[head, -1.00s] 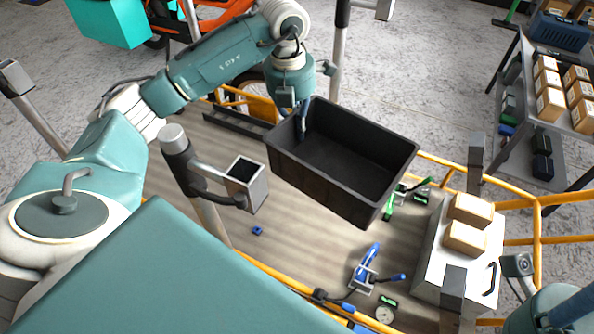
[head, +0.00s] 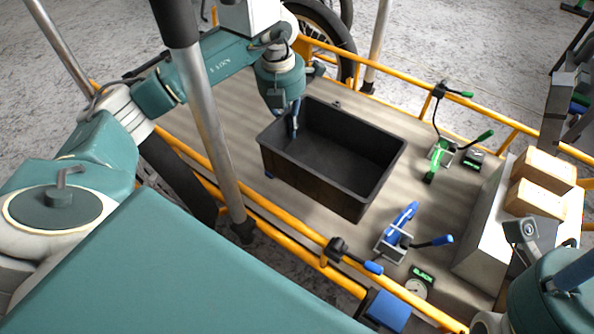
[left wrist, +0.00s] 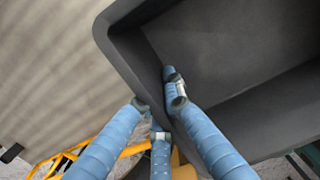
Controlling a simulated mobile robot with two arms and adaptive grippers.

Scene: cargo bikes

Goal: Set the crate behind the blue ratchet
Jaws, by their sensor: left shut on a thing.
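The black crate (head: 318,195) is upright, low over or on the wooden cargo bed; I cannot tell whether its base touches. My left gripper (head: 295,122) is shut on its far-left wall, and in the left wrist view (left wrist: 158,95) the blue fingers straddle the crate's rim (left wrist: 122,48). The blue ratchet (head: 399,224), a clamp with a blue handle, stands on the bed to the right of the crate, with a clear gap between them. A teal part of my right arm shows at the lower right; its fingers cannot be made out.
A green clamp (head: 438,160) stands farther back on the bed. A pale case (head: 487,238) with cardboard boxes (head: 540,180) is at the right. A dial gauge (head: 417,287) lies near the front. Orange rails (head: 290,243) edge the bed. Bare bed (head: 225,105) lies left of the crate.

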